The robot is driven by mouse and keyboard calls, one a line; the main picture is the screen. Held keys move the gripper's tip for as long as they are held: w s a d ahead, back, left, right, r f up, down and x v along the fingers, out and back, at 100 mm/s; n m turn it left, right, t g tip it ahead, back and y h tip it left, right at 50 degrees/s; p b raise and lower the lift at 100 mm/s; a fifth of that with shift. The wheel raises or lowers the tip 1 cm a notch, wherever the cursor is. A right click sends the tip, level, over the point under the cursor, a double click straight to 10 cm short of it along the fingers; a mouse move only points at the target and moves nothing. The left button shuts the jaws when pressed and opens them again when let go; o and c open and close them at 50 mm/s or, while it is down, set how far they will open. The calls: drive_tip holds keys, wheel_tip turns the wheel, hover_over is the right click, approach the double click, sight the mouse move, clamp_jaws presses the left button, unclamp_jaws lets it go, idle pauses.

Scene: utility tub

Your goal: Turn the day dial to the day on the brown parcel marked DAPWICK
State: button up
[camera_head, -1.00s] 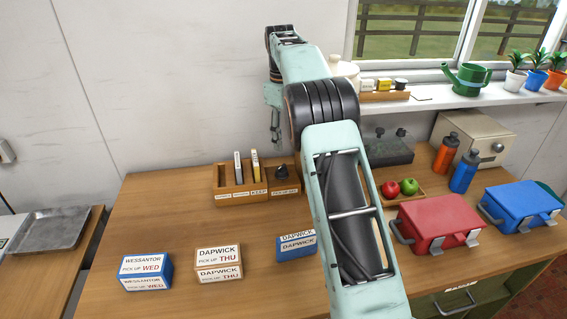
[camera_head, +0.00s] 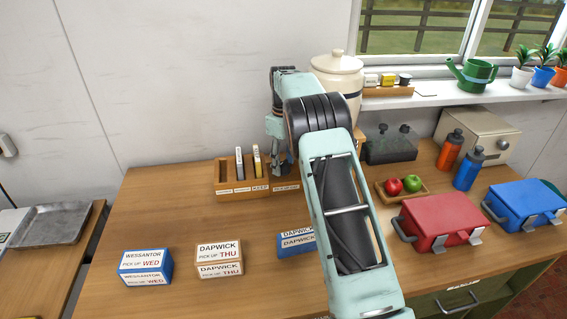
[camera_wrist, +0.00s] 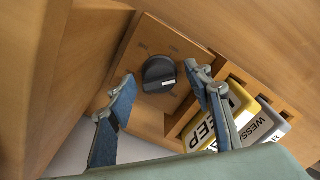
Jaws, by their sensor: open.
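The brown DAPWICK parcel (camera_head: 219,259) stands on the table in the head view and reads "PICK UP THU". The black round day dial (camera_wrist: 160,74) is on the right part of a wooden box (camera_head: 230,193). In the wrist view it has a small pale mark at its lower edge, and the faint labels around it are unreadable. My gripper (camera_wrist: 159,77) is open, with one finger to each side of the dial and gaps visible. In the head view my gripper (camera_head: 284,162) hides the dial.
Upright white and yellow cards (camera_wrist: 234,112) stand in slots close beside the right finger. A blue WESSANTOR parcel (camera_head: 146,267) reads WED. A blue DAPWICK parcel (camera_head: 295,243) is partly behind my arm. A cream jar (camera_head: 338,76) stands behind the arm.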

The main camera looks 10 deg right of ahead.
drive_tip(key=shift+f, duration=0.3)
drive_tip(key=c, duration=1.2)
drive_tip(key=shift+o, duration=0.2)
drive_tip(key=shift+r+m+p, duration=0.15)
drive_tip(key=shift+m+p, duration=0.25)
drive_tip(key=shift+m, duration=1.1)
drive_tip(key=o, duration=1.2)
drive_tip(key=shift+c, duration=0.2)
